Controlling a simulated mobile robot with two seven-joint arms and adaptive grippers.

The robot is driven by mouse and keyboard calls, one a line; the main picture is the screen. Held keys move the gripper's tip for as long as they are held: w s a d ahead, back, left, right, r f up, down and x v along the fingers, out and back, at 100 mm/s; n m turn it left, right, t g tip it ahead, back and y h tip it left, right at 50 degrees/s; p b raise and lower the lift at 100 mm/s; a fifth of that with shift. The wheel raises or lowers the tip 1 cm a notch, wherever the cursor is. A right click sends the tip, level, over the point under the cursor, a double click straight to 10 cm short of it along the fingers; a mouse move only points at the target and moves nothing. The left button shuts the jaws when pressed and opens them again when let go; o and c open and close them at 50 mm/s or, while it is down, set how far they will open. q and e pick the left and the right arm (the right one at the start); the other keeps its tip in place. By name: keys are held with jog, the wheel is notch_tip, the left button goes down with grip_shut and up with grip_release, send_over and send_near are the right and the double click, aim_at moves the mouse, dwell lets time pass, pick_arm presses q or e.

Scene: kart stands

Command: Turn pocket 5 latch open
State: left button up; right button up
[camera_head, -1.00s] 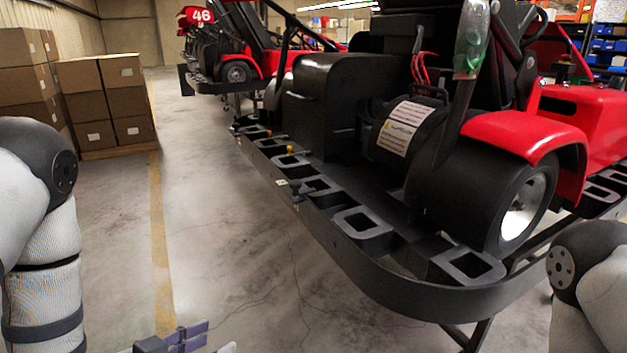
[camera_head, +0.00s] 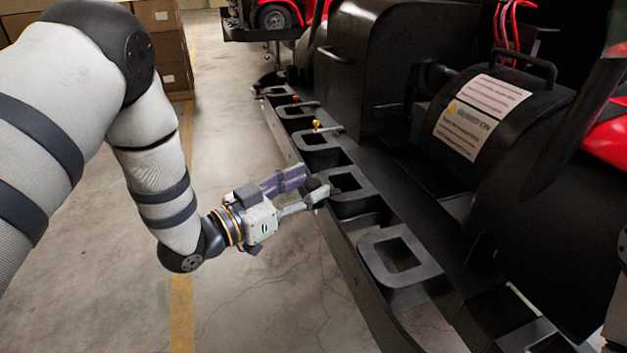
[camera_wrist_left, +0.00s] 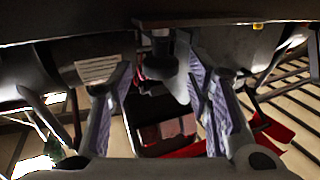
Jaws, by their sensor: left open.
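The kart's black side rail (camera_head: 345,258) carries a row of square-holed pockets; no pocket numbers are readable. A dark latch knob (camera_head: 316,186) sticks out from the rail beside one pocket (camera_head: 352,203). My left gripper (camera_head: 302,193) is open at the rail's outer side, its fingertips at this knob. In the left wrist view, a dark knob (camera_wrist_left: 158,66) lies between the spread fingers of the gripper (camera_wrist_left: 160,84). I cannot tell whether the fingers touch it. My right gripper is not in view.
A yellow-tipped latch (camera_head: 317,125) and an orange-tipped latch (camera_head: 296,99) sit farther along the rail. A black kart body with a labelled drum (camera_head: 466,128) stands right behind the pockets. The concrete floor (camera_head: 255,300) left of the rail is clear. Cardboard boxes (camera_head: 162,50) stand behind.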

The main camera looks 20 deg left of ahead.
pick_arm(q)
jog(key=shift+x, duration=1.05)
grip_shut()
jog(key=shift+n+y, duration=0.3)
jog(key=n+t+y, duration=0.1)
jog(key=n+y, duration=0.2)
jog(key=y, duration=0.1)
jog(key=n+t+y, duration=0.2)
jog(key=n+y, duration=0.1)
jog(key=y, duration=0.2)
jog(key=shift+d+y, duration=0.1)
jog(key=shift+y, duration=0.2)
jog(key=n+g+y, duration=0.1)
jog(key=n+y, duration=0.2)
jog(key=y, duration=0.2)
jog(key=shift+n, duration=0.4)
jog(key=shift+n+g+y, duration=1)
jog(key=shift+n+y, duration=0.4)
jog(key=shift+y, duration=0.8)
jog(key=shift+r+y, duration=0.1)
jog(key=shift+y, duration=0.2)
